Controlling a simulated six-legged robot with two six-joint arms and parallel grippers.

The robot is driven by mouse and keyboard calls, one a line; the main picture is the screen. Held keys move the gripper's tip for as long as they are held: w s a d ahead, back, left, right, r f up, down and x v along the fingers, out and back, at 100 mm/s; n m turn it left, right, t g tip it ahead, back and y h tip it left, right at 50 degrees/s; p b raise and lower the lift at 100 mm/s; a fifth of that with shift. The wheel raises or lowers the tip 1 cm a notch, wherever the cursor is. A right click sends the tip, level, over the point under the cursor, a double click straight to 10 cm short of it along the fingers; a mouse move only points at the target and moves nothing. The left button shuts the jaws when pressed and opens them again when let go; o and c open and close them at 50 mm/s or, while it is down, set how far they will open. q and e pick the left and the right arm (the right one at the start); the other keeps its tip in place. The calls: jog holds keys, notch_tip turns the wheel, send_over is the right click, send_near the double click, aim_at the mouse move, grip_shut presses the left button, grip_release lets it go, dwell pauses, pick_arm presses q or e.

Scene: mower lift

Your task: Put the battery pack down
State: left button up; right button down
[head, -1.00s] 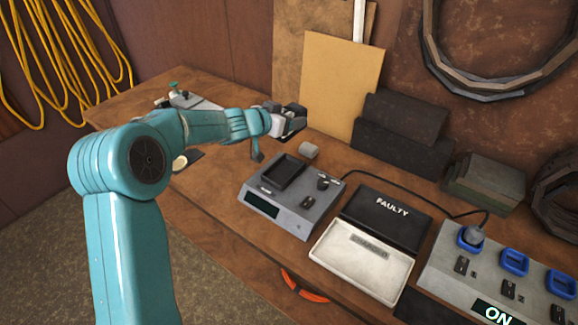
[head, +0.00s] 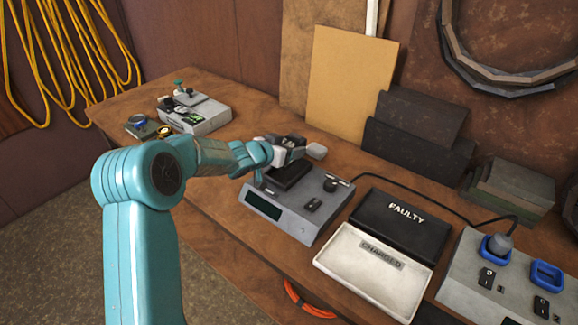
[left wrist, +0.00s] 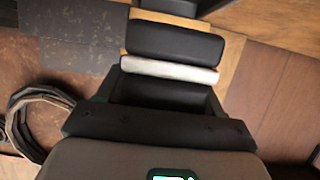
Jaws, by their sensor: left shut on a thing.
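My left gripper (head: 280,152) is shut on the battery pack (head: 291,141), a small dark block mostly hidden by the jaws in the head view. The gripper is low over the back of the grey tester box (head: 287,222), which has a dark recess (head: 290,178), a display and a knob. I cannot tell whether the pack touches the box. In the left wrist view, dark bars (left wrist: 155,125) and a pale strip (left wrist: 170,70) lie across the middle. A grey body with a lit green display (left wrist: 165,172) fills the bottom. My right gripper is not in view.
To the right are a white tray marked CHARGED (head: 365,277) and a black one marked FAULTY (head: 398,222). Beyond is a socket strip (head: 500,290) with a plugged-in cable. A grey box (head: 195,116) stands at the back left. Dark blocks (head: 415,145) lean behind.

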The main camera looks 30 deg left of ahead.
pick_arm(q)
notch_tip(320, 180, down, 4)
jog(key=shift+w+a+b, duration=0.1)
jog(key=shift+w+b, duration=0.05)
jog(key=shift+b, duration=0.35)
jog(key=shift+f, duration=0.3)
jog(key=shift+f+b, duration=0.3)
jog(key=shift+f, duration=0.05)
jog(key=o, duration=1.4)
jog(key=shift+r+p, duration=0.4)
jog(key=shift+r, duration=0.1)
jog(key=b+v, duration=0.1)
jog(key=v, duration=1.1)
jog(key=shift+f, duration=0.1)
